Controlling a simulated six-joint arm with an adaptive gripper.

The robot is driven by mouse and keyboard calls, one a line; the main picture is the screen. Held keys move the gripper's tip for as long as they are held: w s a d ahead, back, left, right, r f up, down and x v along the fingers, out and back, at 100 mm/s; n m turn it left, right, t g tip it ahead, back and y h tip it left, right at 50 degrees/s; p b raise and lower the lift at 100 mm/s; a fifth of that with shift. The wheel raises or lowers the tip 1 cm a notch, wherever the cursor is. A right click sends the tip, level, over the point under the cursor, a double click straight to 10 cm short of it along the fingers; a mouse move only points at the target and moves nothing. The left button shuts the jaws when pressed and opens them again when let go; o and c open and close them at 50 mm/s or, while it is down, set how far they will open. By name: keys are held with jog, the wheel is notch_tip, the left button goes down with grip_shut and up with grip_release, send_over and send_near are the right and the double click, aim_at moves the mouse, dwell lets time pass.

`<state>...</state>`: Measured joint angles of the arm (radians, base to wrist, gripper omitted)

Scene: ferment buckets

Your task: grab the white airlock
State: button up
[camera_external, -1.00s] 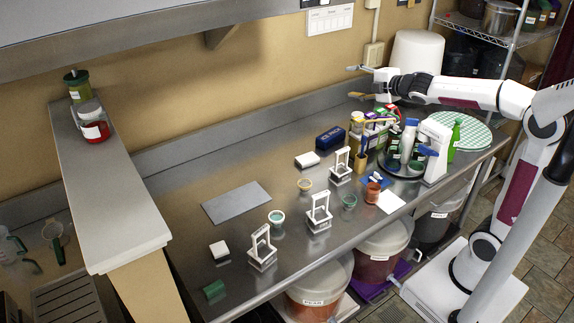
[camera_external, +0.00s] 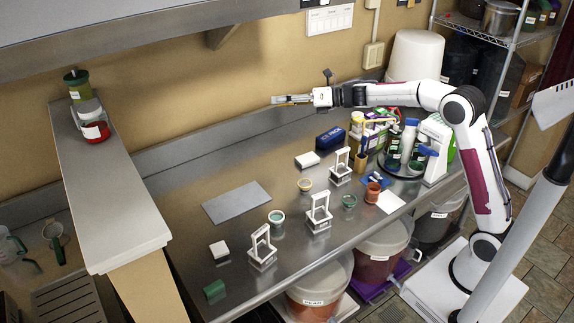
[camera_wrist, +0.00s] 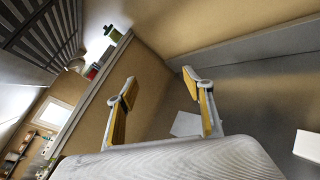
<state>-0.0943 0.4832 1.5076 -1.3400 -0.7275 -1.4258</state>
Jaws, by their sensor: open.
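I cannot tell for sure which thing is the white airlock. Three white upright frames stand on the steel counter, at the front left (camera_external: 262,258), in the middle (camera_external: 319,224) and farther back (camera_external: 341,178). Small round cups stand among them: a beige one (camera_external: 304,185), a white-rimmed teal one (camera_external: 276,217) and a green one (camera_external: 349,202). My gripper (camera_external: 275,99) is high above the back of the counter, well apart from all of these and pointing left. In the wrist view its two fingers (camera_wrist: 158,80) are spread with nothing between them.
A grey sheet (camera_external: 236,203) lies on the counter. White blocks lie at the back (camera_external: 307,160) and front left (camera_external: 219,249). A blue box (camera_external: 330,138) and a crowded round tray (camera_external: 404,171) stand right. A raised ledge (camera_external: 115,190) borders the left. The back-left counter is clear.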

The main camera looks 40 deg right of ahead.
jog(key=a+f+n+g+y, duration=0.2)
jog(key=a+f+n+g, duration=0.1)
jog(key=a+f+n, duration=0.25)
jog(key=n+g+h, duration=0.1)
jog(key=n+g, duration=1.2)
jog(key=n, duration=0.2)
send_near(273, 223)
jog(key=shift+w+a+f, duration=0.15)
jog(key=shift+w+f, duration=0.05)
jog(key=shift+w, duration=0.05)
jog(key=shift+g, duration=0.3)
jog(key=shift+a, duration=0.1)
jog(key=shift+x, duration=1.2)
jog(key=shift+a+f, duration=0.1)
jog(key=shift+x, duration=2.5)
